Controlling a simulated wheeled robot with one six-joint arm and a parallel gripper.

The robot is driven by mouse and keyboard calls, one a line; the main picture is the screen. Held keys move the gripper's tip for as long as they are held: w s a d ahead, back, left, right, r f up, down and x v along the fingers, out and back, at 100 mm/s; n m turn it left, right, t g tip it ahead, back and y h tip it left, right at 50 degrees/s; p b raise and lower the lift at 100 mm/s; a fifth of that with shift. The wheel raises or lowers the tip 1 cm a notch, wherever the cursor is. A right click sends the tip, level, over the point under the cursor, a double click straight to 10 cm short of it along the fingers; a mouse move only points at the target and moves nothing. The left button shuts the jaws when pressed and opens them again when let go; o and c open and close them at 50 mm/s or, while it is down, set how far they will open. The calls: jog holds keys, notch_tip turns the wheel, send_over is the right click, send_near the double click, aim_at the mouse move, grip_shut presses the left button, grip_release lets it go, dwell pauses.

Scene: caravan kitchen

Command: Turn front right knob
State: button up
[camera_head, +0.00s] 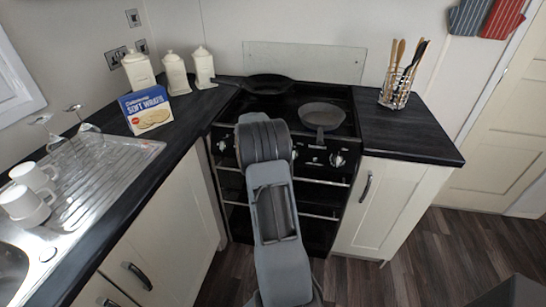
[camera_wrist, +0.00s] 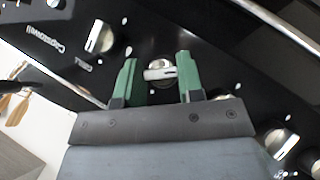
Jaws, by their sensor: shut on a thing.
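The black stove front (camera_head: 313,185) carries a row of silver knobs. My gripper (camera_wrist: 160,68) has its green fingers on either side of one silver knob (camera_wrist: 160,72), shut on it. The knob's bar lies across the gap between the fingers. Another knob (camera_wrist: 100,38) is free to the left in the wrist view. It appears to be the rightmost knob (camera_head: 338,160) in the head view. A further free knob (camera_wrist: 281,141) is at lower right in the wrist view. In the head view my arm hides the fingers and the held knob.
A frying pan (camera_head: 322,115) and a darker pan (camera_head: 267,84) sit on the hob. A utensil holder (camera_head: 397,92) stands on the right counter. Oven rails (camera_head: 322,216) run below the knobs. A wraps box (camera_head: 147,110) stands on the left counter.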

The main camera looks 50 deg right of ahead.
jog(key=shift+s, duration=0.1)
dwell(0.4)
jog(key=o, duration=0.7)
jog(key=shift+d, duration=0.15)
jog(key=shift+o, duration=1.1)
jog(key=v, duration=1.4)
jog(key=shift+f, duration=0.15)
